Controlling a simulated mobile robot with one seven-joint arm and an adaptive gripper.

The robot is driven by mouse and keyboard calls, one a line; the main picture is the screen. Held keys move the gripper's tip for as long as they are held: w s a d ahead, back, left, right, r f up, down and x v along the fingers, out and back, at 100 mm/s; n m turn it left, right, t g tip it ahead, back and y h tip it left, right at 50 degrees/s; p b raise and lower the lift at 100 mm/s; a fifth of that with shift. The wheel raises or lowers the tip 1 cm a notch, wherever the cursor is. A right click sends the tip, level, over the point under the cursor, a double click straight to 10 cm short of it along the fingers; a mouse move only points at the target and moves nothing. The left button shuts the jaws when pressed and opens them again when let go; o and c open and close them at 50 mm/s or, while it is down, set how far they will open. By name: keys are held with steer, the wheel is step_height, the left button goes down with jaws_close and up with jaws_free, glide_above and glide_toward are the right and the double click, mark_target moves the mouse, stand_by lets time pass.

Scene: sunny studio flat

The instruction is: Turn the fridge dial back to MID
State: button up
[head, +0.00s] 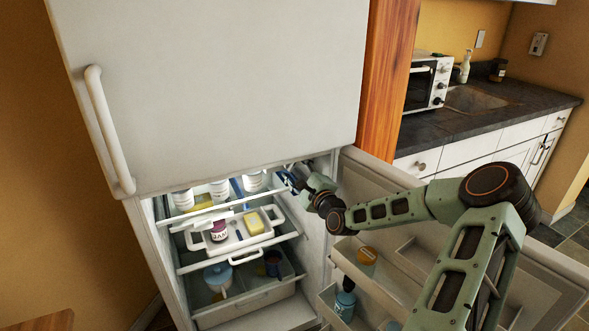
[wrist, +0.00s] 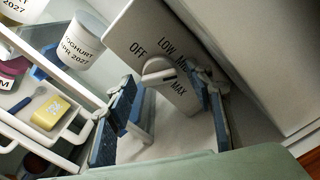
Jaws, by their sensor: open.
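The fridge dial (wrist: 157,69) is a pale knob on a grey panel (wrist: 133,28) marked OFF, LOW, MID and MAX. MID is partly covered by a finger. A small dark mark on the knob faces the MID–MAX side; I cannot tell its exact setting. My gripper (wrist: 163,80) is open, its blue-grey fingers on either side of the knob; I cannot tell whether they touch it. In the head view my gripper (head: 289,179) reaches into the upper right of the open fridge compartment, and the dial cannot be made out there.
A yoghurt tub (wrist: 75,47) stands left of the panel. Below is a white tray (head: 207,243) with a jar (head: 219,231) and a yellow block (head: 255,222). The open fridge door (head: 374,178), with door bins, is under my arm. The upper door (head: 215,85) is shut.

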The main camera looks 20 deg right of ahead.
steer(key=s, duration=1.2)
steer(key=shift+d, duration=0.2)
